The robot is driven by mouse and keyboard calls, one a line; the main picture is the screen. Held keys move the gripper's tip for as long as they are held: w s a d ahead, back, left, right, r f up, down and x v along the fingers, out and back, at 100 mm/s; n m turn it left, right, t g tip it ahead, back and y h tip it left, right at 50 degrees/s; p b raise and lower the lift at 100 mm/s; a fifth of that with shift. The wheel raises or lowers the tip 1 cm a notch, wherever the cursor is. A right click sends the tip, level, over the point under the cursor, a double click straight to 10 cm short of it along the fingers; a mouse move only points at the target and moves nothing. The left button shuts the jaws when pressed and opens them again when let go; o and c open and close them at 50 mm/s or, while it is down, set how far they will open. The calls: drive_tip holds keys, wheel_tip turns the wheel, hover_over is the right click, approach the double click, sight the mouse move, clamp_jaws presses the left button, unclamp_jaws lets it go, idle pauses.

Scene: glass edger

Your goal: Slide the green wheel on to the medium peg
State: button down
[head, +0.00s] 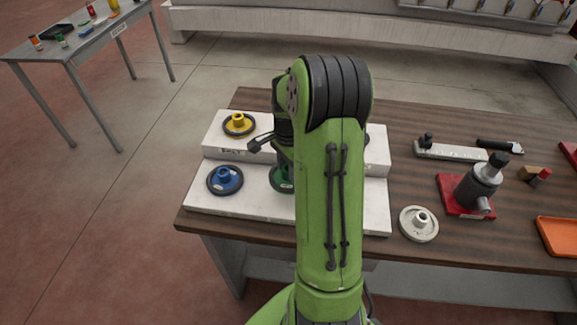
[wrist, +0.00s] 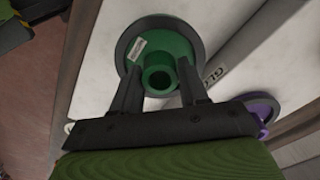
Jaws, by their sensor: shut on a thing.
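The green wheel (wrist: 172,42) has a dark rim, a white label and a raised hollow hub. In the wrist view my gripper (wrist: 158,76) has one finger on each side of the hub and is shut on it. The wheel lies flat over the white stepped board, and I cannot tell whether it touches the surface. In the head view only the left part of the green wheel (head: 280,179) shows. My arm hides the rest of it and the fingertips. I cannot make out the medium peg in either view.
A blue wheel (head: 225,180) and a yellow wheel (head: 239,124) sit on the white board (head: 239,205). A purple wheel (wrist: 264,108) shows in the wrist view. A cream wheel (head: 418,224), a grey tool on a red base (head: 478,188) and an orange tray (head: 558,235) stand right.

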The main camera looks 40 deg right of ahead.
drive_tip(key=shift+f+b, duration=1.9)
drive_tip(key=shift+f, duration=0.5)
drive_tip(key=c, duration=0.5)
unclamp_jaws()
wheel_tip(320, 180, up, 16)
drive_tip(key=p, duration=0.2)
drive_tip(key=shift+p, duration=0.4)
drive_tip(key=shift+f, duration=0.15)
